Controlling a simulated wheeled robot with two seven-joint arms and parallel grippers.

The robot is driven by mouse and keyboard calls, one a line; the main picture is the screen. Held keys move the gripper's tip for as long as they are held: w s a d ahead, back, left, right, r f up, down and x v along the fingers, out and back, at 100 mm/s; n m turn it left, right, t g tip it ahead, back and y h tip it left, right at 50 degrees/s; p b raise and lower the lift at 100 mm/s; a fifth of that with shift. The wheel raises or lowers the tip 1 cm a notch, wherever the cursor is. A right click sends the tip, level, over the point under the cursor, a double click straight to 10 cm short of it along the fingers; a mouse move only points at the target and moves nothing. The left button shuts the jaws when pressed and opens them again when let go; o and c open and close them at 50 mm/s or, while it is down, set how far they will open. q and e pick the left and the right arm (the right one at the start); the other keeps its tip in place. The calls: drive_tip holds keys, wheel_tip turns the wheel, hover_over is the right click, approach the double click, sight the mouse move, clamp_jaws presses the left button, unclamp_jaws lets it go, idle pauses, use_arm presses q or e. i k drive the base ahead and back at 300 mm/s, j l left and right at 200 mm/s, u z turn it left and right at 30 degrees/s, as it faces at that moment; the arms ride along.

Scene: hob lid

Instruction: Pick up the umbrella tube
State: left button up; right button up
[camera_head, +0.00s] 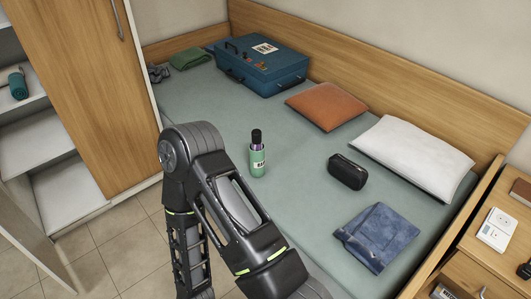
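A small green tube with a black top (257,158), which looks like the umbrella tube, stands upright on the green bed cover (215,110) near the middle of the bed. One of my arms rises from the bottom edge, bends at the elbow left of the tube and runs back down in front of the bed. In the picture the arm is close to the tube, but I see no contact. Neither of my grippers is in view.
A black pouch (347,171), folded jeans (376,236), a white pillow (413,156), an orange cushion (326,105) and a blue suitcase (262,63) lie on the bed. A wardrobe (88,90) stands left and a nightstand (490,250) right. Bed cover around the tube is clear.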

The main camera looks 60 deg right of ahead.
sight(257, 158)
drive_tip(key=i+l+z, duration=0.1)
drive_tip(key=i+z, duration=0.8)
drive_tip(key=z, duration=2.6)
